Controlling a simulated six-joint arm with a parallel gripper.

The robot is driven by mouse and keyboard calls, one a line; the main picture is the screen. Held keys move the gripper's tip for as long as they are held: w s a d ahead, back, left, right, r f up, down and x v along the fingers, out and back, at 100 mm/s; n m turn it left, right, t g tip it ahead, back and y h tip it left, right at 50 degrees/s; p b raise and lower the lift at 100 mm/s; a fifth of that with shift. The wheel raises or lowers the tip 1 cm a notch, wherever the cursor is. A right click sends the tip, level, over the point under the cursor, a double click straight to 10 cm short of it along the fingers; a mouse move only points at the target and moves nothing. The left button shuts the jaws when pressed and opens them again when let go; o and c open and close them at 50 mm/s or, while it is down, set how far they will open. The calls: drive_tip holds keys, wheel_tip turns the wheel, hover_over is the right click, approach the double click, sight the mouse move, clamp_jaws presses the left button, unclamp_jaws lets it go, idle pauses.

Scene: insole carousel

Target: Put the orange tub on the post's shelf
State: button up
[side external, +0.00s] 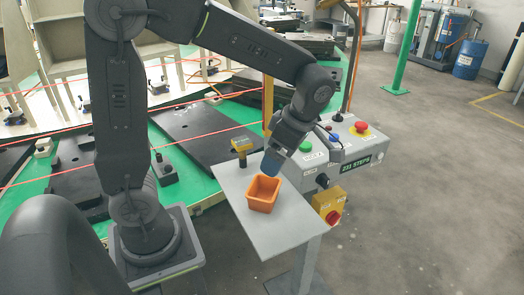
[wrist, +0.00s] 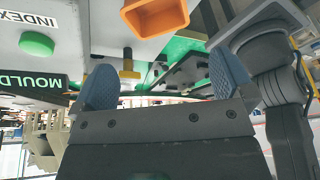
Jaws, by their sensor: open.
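The orange tub (side external: 263,194) stands upright on the grey shelf (side external: 285,231) of the post, near the middle of the plate. In the wrist view the tub (wrist: 153,17) shows at the top edge, partly cut off, against the grey shelf. My gripper (side external: 272,163) is just above and behind the tub in the side view. In the wrist view its two blue-padded fingers (wrist: 165,82) are spread with nothing between them, and the tub lies outside them. The small gap between fingers and tub is hard to judge.
A control box (side external: 340,158) with red, green and blue buttons stands right behind the shelf. A yellow switch box (side external: 328,206) with a red knob is on the post side. The shelf's front part is clear.

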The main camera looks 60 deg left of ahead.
drive_tip(key=s+d+r+m+t+h, duration=0.1)
drive_tip(key=s+m+t, duration=0.3)
drive_tip(key=m, duration=0.8)
drive_tip(key=s+d+r+m+t+h, duration=0.1)
drive_tip(key=s+r+m+t, duration=0.3)
drive_tip(key=m, duration=0.9)
drive_tip(key=shift+s+d+r+h, duration=0.2)
drive_tip(key=shift+s+r+h, duration=0.2)
drive_tip(key=shift+s, duration=0.65)
